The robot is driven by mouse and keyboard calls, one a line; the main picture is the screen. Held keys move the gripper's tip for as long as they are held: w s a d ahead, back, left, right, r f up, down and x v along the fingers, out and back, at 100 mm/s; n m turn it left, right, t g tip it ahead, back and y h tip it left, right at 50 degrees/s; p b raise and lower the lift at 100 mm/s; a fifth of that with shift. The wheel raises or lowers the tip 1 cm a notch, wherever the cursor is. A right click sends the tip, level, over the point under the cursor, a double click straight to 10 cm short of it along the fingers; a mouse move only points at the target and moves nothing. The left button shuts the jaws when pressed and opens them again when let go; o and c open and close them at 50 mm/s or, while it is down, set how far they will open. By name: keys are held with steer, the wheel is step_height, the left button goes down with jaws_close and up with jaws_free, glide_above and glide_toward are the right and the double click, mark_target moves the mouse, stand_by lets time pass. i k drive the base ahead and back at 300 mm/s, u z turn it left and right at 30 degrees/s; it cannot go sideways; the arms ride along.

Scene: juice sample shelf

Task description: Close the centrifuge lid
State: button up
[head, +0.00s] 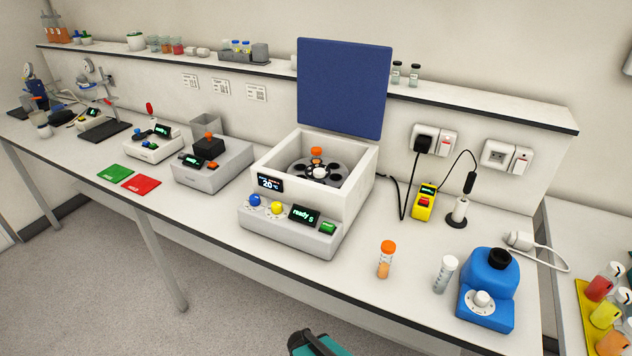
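The centrifuge (290,236) is a white box with a front panel of knobs and small displays, standing on the bench in the middle of the head view. Its lid (343,88) is a flat dark blue panel that stands upright at the back edge, so the chamber is open. Inside is a grey rotor (338,176) with dark holes and a pale hub, and an orange-capped tube (316,155) sits in it. A teal and dark piece, which seems to be part of my arm, shows at the bottom edge. My gripper's fingers are not in view.
An orange-capped tube (385,262), a white-capped tube (446,274) and a blue mixer (488,290) stand right of the centrifuge. A yellow device (424,203) with a cable is behind them. A shelf (480,108) runs behind the lid. Grey instruments (205,175) stand left.

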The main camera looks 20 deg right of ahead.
mark_target(342, 86)
steer(key=u, duration=0.95)
steer(key=i, duration=0.65)
steer(key=u, duration=0.65)
